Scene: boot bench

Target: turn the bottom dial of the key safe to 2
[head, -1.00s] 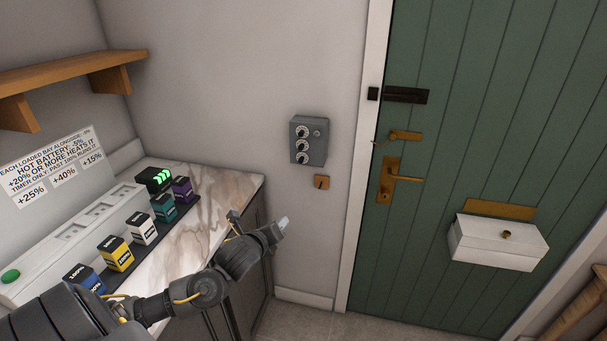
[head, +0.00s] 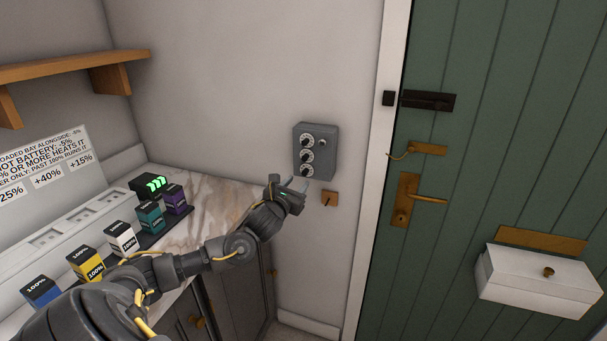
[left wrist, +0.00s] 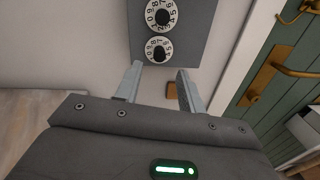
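The grey key safe (head: 324,152) is fixed to the wall left of the door, with three white dials with black knobs in a column. Its bottom dial (head: 306,171) also shows in the left wrist view (left wrist: 159,50), with numbers around its rim; the setting is too small to read surely. The middle dial (left wrist: 161,15) is above it. My left gripper (head: 291,186) is just below and in front of the safe. In the left wrist view its two fingers (left wrist: 158,82) are apart with nothing between them, pointing toward the bottom dial without gripping it. My right gripper is not visible.
A small wooden plate (head: 330,199) is on the wall below the safe. The green door (head: 470,150) has a latch, a brass handle (head: 415,198) and a white box (head: 540,281).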

